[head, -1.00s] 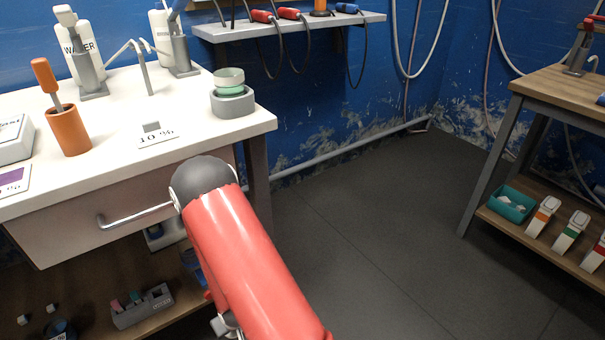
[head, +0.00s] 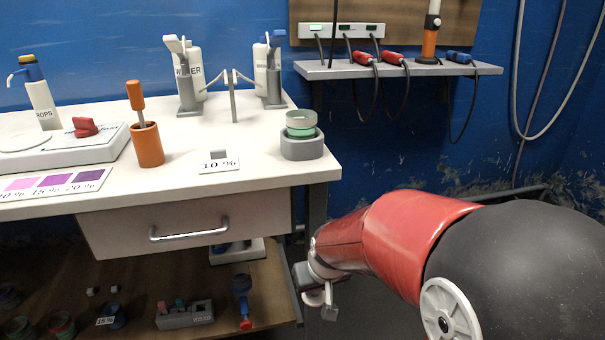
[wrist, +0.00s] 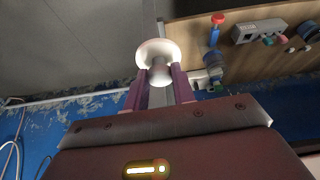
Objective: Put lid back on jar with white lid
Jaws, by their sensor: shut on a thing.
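My gripper (wrist: 157,88) is shut on a white lid (wrist: 152,48), holding it by its knob between the two purple fingers. In the head view my gripper (head: 318,298) hangs low, right of the table's lower shelf and below the tabletop. A small white part at its end there may be the lid. Several open jars stand at the left of the lower shelf, among them a dark blue jar (head: 112,316) with a label. I cannot tell which jar the white lid belongs to.
The white table (head: 250,178) has a closed drawer (head: 190,222) above the lower shelf (head: 262,278). A grey block with a green-tinted dish (head: 301,124) stands at the tabletop's right corner. A grey rack (head: 185,315) and a blue-and-red tool (head: 243,300) occupy the shelf.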

